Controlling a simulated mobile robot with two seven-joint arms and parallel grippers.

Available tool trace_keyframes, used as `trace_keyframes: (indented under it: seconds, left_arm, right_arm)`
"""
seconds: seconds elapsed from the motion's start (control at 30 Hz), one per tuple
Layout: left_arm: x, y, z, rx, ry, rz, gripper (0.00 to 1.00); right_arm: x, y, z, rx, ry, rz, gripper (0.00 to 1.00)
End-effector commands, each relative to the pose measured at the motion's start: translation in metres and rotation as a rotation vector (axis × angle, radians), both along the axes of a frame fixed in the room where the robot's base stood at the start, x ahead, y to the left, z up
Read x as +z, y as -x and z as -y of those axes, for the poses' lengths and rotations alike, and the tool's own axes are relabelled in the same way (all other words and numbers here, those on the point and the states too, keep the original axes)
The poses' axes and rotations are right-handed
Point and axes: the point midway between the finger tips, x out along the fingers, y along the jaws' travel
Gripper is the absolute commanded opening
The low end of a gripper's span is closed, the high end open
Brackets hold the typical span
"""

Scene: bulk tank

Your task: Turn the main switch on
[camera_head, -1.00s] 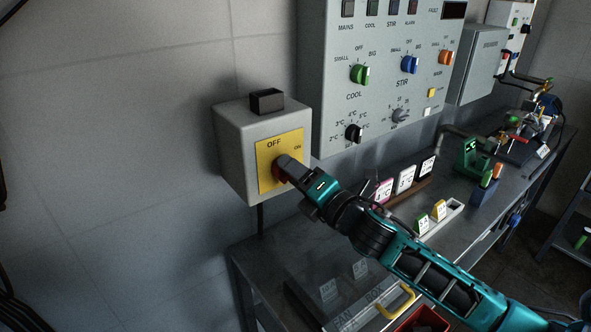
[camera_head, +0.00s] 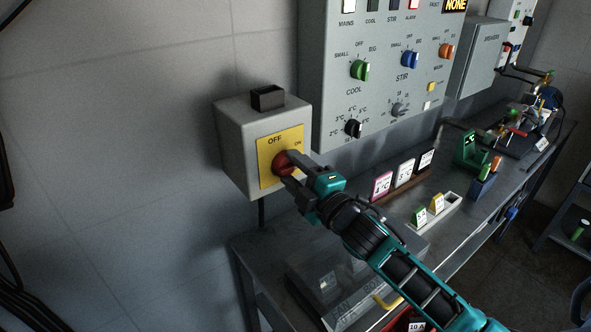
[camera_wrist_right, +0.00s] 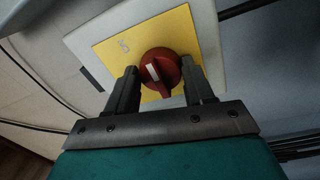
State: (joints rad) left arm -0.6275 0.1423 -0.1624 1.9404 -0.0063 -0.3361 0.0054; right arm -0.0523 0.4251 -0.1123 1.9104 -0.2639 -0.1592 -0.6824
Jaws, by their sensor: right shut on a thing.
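The main switch is a grey wall box (camera_head: 236,150) with a yellow plate (camera_head: 265,165) marked OFF and ON and a red rotary knob (camera_head: 281,164). My right gripper (camera_head: 289,170) is at the knob, with its fingers on either side of it. In the right wrist view the red knob (camera_wrist_right: 160,70) with its white mark sits between the two dark fingers of my right gripper (camera_wrist_right: 160,78). The fingers hide part of the knob and plate in the head view. My left gripper is in neither view.
A grey control panel (camera_head: 385,95) to the right has a white MAINS lamp (camera_head: 348,5) and a fault display (camera_head: 455,5) reading NONE. Below it, a metal bench (camera_head: 450,235) carries label cards (camera_head: 403,172) and other equipment. The wall left of the switch is clear.

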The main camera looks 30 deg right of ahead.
Motion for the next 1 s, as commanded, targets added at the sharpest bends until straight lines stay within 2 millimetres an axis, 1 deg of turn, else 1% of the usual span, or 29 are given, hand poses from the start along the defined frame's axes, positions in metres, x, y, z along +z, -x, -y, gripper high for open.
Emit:
trace_keyframes:
  seconds: [0.53,0.57,0.8,0.83,1.0]
  left_arm:
    - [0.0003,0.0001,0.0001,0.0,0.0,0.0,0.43]
    - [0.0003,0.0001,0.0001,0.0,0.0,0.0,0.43]
    - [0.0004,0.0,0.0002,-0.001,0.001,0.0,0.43]
    - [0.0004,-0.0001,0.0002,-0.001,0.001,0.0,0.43]
    - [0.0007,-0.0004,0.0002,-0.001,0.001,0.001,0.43]
  right_arm:
    - [-0.0002,0.0001,-0.0002,0.0,-0.028,-0.003,0.22]
    - [-0.0002,0.0001,-0.0002,0.0,-0.028,-0.003,0.53]
    - [-0.0002,0.0,-0.0001,0.0,-0.026,-0.003,0.76]
    - [-0.0002,0.0,-0.0001,0.0,-0.026,-0.003,0.78]
    - [-0.0001,0.0,-0.0001,0.0,-0.025,-0.003,0.78]
